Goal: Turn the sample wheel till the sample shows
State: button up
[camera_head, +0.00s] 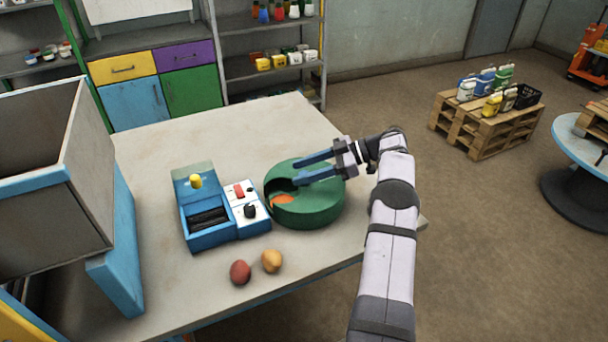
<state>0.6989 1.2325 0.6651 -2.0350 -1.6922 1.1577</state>
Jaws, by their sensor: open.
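The sample wheel appears to be the round green drum (318,212) on the table, right of a blue device. A dark opening on its left side shows an orange piece (283,199) inside; I cannot tell whether that is the sample. My gripper (297,170) reaches in from the right, over the top of the drum. Its two blue fingers are spread apart, point left and hold nothing. I cannot tell whether they touch the drum. The fingers and wrist hide part of the drum's top and far rim.
The blue device (212,236) has a yellow knob (195,181) and a white panel (238,194) with a red switch and black knob. A red ball (240,272) and an orange-yellow ball (271,261) lie near the table's front edge. A large open box (88,180) stands left. The table's back is clear.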

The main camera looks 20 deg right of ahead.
notch_tip(320, 180, up, 9)
jog(key=shift+f+b, duration=0.1)
jog(key=shift+b, duration=0.45)
